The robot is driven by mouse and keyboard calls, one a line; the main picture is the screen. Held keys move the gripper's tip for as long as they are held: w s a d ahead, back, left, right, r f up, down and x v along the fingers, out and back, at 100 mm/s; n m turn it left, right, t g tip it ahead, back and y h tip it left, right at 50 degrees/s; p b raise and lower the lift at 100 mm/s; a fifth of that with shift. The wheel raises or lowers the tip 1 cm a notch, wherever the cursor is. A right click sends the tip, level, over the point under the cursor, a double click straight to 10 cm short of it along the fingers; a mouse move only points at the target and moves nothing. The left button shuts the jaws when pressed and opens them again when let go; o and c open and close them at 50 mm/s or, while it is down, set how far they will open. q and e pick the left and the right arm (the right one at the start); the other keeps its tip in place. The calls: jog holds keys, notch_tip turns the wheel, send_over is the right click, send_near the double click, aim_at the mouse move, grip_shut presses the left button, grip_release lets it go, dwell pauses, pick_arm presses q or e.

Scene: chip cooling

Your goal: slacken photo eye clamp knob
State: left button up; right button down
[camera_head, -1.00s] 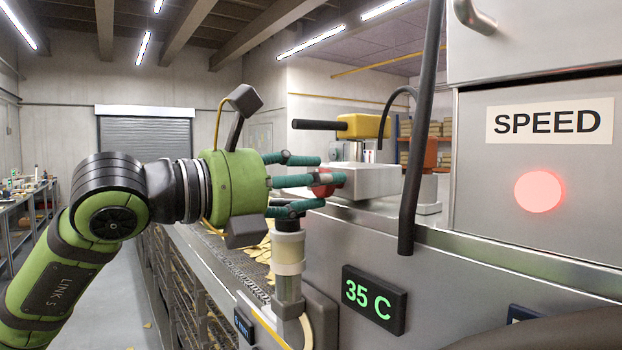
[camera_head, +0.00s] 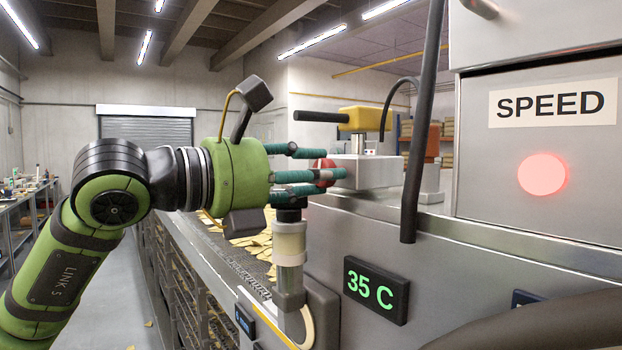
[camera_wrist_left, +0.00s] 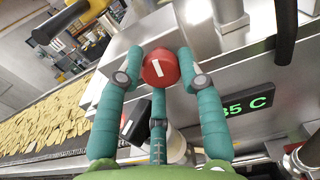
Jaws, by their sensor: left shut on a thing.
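The red clamp knob (camera_head: 331,166) sits on the left end of a pale metal block (camera_head: 372,172) on the machine. In the left wrist view the round knob (camera_wrist_left: 153,73) shows its face with a white bar mark, tilted from upright. My left gripper (camera_head: 325,172) reaches in from the left, with its teal fingers around the knob. In the left wrist view the gripper (camera_wrist_left: 160,66) has one finger on each side of the knob and one below, shut on it. The fingers partly hide the knob in the head view. My right gripper is not in view.
A cream and grey cylinder (camera_head: 289,243) stands just below the fingers. A yellow part with a black handle (camera_head: 358,118) is above the block. A black cable (camera_head: 418,150) hangs to the right. A 35 C display (camera_head: 374,291) and a lit red SPEED button (camera_head: 542,174) are on the machine.

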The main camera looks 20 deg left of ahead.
pick_arm(q)
jog(key=m, duration=0.1)
jog(key=m+b, duration=0.1)
jog(key=m, duration=0.1)
jog(key=shift+s+a+r+m, duration=0.1)
jog(key=shift+r+m, duration=0.2)
jog(key=m+b, duration=0.1)
jog(key=m, duration=0.2)
jog(key=shift+m, duration=0.3)
jog(key=shift+f+m+b, duration=0.1)
jog(key=shift+m+b, duration=0.6)
jog(key=shift+m, duration=3)
jog(key=o, duration=1.1)
jog(key=shift+d, duration=0.2)
jog(key=shift+d+f, duration=0.1)
jog(key=shift+d, duration=0.05)
